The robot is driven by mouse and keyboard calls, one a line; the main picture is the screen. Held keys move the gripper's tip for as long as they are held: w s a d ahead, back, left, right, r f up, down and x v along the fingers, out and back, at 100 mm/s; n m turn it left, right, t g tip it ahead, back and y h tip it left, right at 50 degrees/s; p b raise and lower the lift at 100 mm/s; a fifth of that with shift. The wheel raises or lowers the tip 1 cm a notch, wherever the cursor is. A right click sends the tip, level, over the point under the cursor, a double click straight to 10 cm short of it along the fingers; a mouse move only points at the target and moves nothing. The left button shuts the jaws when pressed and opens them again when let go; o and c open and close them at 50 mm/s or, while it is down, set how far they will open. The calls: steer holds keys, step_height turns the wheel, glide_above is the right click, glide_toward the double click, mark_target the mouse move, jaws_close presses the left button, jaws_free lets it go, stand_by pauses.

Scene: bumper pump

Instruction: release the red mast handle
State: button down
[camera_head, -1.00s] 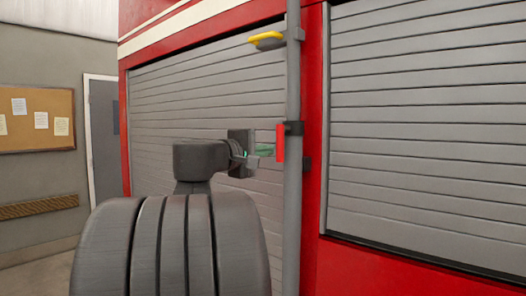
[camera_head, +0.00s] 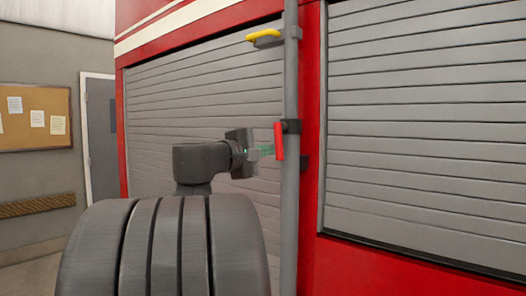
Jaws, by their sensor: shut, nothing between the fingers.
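The red mast handle (camera_head: 279,141) is a short upright red bar on a black clamp (camera_head: 292,127) around the grey vertical mast (camera_head: 290,200). My gripper (camera_head: 270,150) is just left of the handle, its green-tinted fingers pointing right at it. The fingers are shut with nothing between them. The tips end very close to the handle's left side; I cannot tell whether they touch it. My dark wrist and forearm fill the lower left and hide part of the shutter behind.
A yellow handle (camera_head: 264,36) sticks out left near the mast's top. Behind the mast is a red vehicle body (camera_head: 350,265) with grey roller shutters (camera_head: 420,130). A cork board (camera_head: 35,115) and grey door (camera_head: 101,135) are at the left.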

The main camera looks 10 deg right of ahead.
mark_target(277, 150)
steer(key=s+n, duration=0.1)
steer(key=n, duration=0.1)
steer(key=s+d+n+p, duration=0.1)
steer(key=n, duration=0.1)
steer(key=s+d+n, duration=0.1)
steer(key=n, duration=0.1)
steer(key=shift+d+r+n+p, duration=0.2)
steer(key=shift+n+p, duration=0.1)
steer(key=shift+p, duration=0.05)
steer(key=n, duration=0.1)
steer(key=s+n+p, duration=0.1)
steer(key=n, duration=0.1)
steer(key=shift+d+r, duration=0.4)
steer(key=shift+s+d+r+n+t+p, duration=0.2)
steer(key=shift+s+r+n+p, duration=0.2)
steer(key=shift+n, duration=0.25)
steer(key=shift+s+d+r+n+t+p, duration=0.1)
steer(key=shift+s+d+r+n+p, duration=0.15)
steer(key=shift+n+p, duration=0.35)
steer(key=shift+s+d+r+n+t+p, duration=0.1)
steer(key=shift+s+d+r+n+p, duration=0.2)
steer(key=shift+n, duration=0.45)
steer(key=shift+w+a+r, duration=0.1)
steer(key=shift+r, duration=0.15)
